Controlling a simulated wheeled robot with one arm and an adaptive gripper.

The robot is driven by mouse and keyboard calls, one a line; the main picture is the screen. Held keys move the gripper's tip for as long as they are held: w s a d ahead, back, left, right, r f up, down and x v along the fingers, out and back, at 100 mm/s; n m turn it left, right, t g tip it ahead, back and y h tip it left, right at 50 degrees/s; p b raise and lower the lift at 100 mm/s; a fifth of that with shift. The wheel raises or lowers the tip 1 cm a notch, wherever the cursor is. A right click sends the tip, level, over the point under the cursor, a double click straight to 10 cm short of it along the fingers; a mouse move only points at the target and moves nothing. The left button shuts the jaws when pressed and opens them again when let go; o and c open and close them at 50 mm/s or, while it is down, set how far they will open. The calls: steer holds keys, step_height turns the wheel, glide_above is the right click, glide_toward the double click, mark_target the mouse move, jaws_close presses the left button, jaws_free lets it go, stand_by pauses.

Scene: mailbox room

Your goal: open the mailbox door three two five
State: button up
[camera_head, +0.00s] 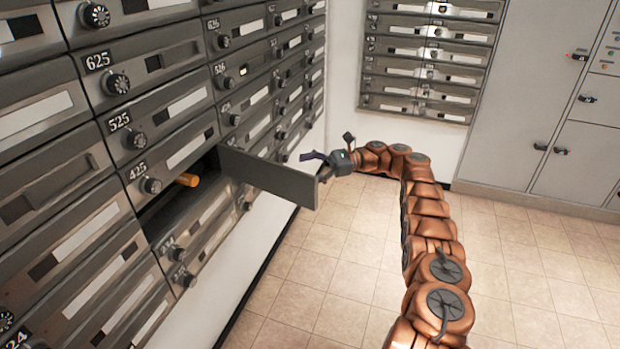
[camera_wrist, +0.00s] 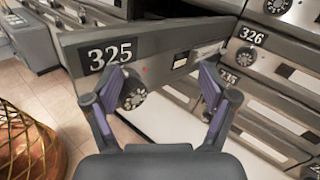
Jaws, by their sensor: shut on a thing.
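Mailbox door 325 (camera_head: 270,178) stands swung out from the wall of mailboxes in the head view, its grey inner side showing. In the wrist view, its front (camera_wrist: 150,58) carries the number 325 and a round black dial (camera_wrist: 132,95). My gripper (camera_head: 314,168) is at the door's free end in the head view. The left finger overlaps the dial; the exact contact is hard to see. An orange cylinder (camera_head: 187,180) lies in the open compartment.
Closed mailboxes surround the opening; box 425 (camera_head: 165,165) is above it. Box 326 (camera_wrist: 270,45) shows at right in the wrist view. More mailboxes (camera_head: 430,55) and grey lockers (camera_head: 525,95) stand at the back.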

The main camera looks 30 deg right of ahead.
step_height(320, 180, up, 6)
stand_by(0.4)
steer(key=shift+d+r, duration=0.1)
